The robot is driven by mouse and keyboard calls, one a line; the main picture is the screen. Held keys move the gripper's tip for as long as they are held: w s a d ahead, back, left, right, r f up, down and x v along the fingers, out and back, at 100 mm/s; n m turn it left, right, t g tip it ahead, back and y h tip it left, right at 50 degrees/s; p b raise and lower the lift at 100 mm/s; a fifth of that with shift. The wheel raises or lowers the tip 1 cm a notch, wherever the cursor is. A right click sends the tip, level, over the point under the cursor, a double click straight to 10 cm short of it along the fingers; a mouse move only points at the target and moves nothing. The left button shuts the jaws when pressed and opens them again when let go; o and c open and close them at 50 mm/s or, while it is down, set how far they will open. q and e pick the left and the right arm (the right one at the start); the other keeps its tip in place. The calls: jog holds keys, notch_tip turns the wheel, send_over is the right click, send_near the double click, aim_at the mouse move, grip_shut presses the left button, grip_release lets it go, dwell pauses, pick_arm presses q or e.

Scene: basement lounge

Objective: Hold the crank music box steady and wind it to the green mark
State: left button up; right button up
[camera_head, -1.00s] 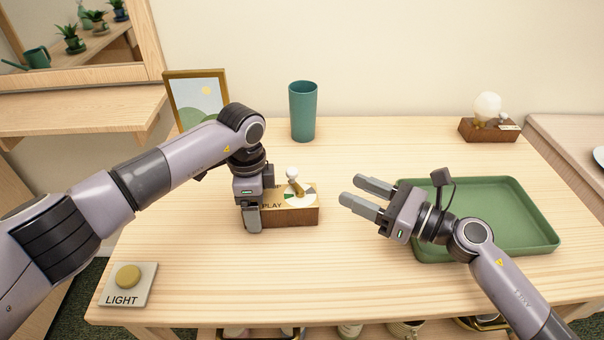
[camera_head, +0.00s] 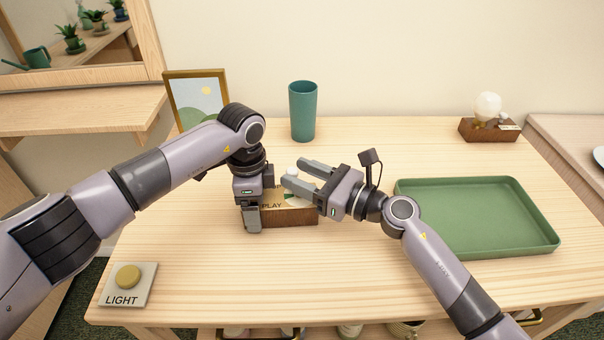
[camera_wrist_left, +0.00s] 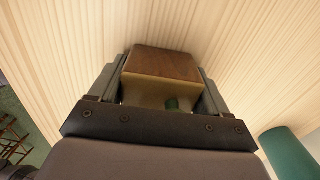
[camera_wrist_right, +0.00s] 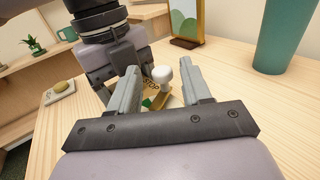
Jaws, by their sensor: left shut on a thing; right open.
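The crank music box (camera_head: 290,218) is a small wooden block marked PLAY, upright on the table. My left gripper (camera_head: 254,218) is shut on its left end; the left wrist view shows the wooden body (camera_wrist_left: 162,64) between both fingers. The crank's white knob (camera_wrist_right: 162,74) shows in the right wrist view between the fingers of my right gripper (camera_wrist_right: 152,82). That gripper (camera_head: 299,172) is open around the knob, with a gap on each side. A patch of the green mark (camera_wrist_right: 147,103) shows below the knob. The rest of the dial is mostly hidden by my right gripper.
A green tray (camera_head: 548,243) lies at the right and a teal cup (camera_head: 303,112) stands behind the box. A picture frame (camera_head: 196,96) stands at the back left. A LIGHT button (camera_head: 128,284) is at the front left, and a lamp on a wooden base (camera_head: 487,130) at the back right.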

jog(key=shift+w+a, duration=0.1)
grip_shut()
jog(key=shift+a+f+n+g, duration=0.1)
jog(key=shift+n+g, duration=0.2)
jog(key=shift+g, duration=0.1)
dwell(0.4)
jog(key=shift+g+y, duration=0.3)
jog(key=shift+y, duration=0.1)
jog(key=n+g+y, duration=0.2)
jog(key=n+g, duration=0.1)
jog(key=g, duration=0.1)
jog(key=shift+a+n+g, duration=0.1)
jog(key=shift+n+g, duration=0.2)
jog(key=shift+a+f+n+g+y, duration=0.15)
jog(key=shift+n+g, duration=0.6)
jog(key=shift+g, duration=0.5)
jog(key=shift+r+n+g+y, duration=0.15)
jog(key=shift+n+g, duration=0.6)
jog(key=shift+g, duration=0.5)
jog(key=shift+f+n+g, duration=0.1)
jog(key=shift+n+g, duration=0.3)
